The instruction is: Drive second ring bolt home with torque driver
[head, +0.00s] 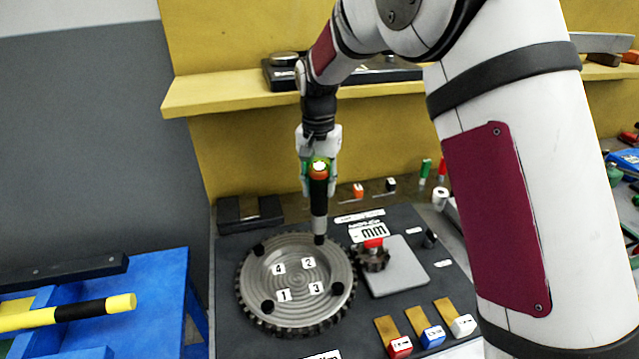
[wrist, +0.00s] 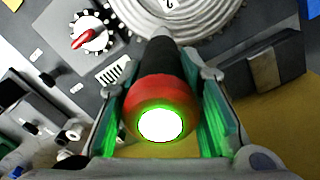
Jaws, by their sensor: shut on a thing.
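My gripper (head: 319,186) is shut on the torque driver (head: 319,205), which has a dark grip and a grey lower barrel. In the wrist view, the driver's red collar (wrist: 160,88) and glowing white end with a green rim (wrist: 160,125) sit between the fingers. The driver stands about upright, tip down at the upper right of the round toothed ring (head: 242,290), beside label 2 (head: 309,263). The tip hides whatever is beneath it, so I cannot tell how the bolt there sits. Dark bolt heads show near label 4 (head: 258,249), label 1 (head: 267,306) and label 3 (head: 337,288).
A red-topped dark knob (head: 372,255) stands right of the ring by a grey plate (head: 405,270). Red, blue and white blocks (head: 433,336) sit at the front right. A yellow shelf (head: 215,93) is behind my arm. A blue stand (head: 155,300) is at the left.

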